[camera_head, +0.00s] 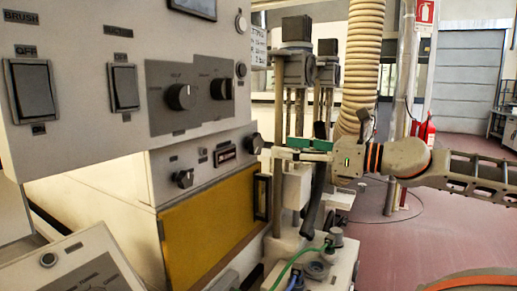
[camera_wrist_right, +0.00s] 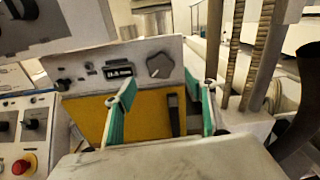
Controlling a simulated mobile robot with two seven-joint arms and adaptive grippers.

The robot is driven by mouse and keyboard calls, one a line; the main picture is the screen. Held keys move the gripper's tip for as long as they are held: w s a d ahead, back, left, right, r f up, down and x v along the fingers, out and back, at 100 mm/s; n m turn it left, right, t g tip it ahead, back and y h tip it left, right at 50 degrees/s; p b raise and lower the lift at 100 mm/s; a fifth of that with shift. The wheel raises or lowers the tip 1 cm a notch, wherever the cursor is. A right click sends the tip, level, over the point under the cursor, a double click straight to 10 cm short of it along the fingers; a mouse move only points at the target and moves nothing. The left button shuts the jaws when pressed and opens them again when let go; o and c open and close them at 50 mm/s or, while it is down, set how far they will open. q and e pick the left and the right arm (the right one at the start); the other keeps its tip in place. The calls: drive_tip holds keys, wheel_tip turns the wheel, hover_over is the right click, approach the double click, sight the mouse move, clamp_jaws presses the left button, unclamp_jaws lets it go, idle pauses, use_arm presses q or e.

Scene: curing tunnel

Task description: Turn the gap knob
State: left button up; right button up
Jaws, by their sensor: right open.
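My right gripper (camera_head: 279,151) comes in from the right with green-lined fingers, open and empty. It points at a dark knob (camera_head: 254,143) at the right end of the lower grey panel. In the right wrist view this grey knob (camera_wrist_right: 159,65) appears between and beyond the open fingers (camera_wrist_right: 168,88), apart from them. Another knob (camera_head: 184,178) sits at the left of the same panel, with a small display (camera_head: 225,155) between the two. The labels are too small to tell which is the gap knob. My left gripper is not in view.
Above is a panel with rocker switches (camera_head: 31,91) and two knobs (camera_head: 180,96). Below is a yellow door (camera_head: 213,231) with a dark handle (camera_head: 262,197). Metal posts and a ribbed hose (camera_head: 358,65) stand near my right gripper. A red emergency button (camera_wrist_right: 22,167) is at lower left in the wrist view.

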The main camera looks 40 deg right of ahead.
sight(259, 143)
drive_tip(key=p+x, duration=0.1)
drive_tip(key=x, duration=0.5)
drive_tip(key=shift+r, duration=0.1)
drive_tip(key=shift+w+a+p, duration=0.15)
drive_tip(key=shift+w+p, duration=0.2)
drive_tip(key=shift+w, duration=0.15)
drive_tip(key=c, duration=1.1)
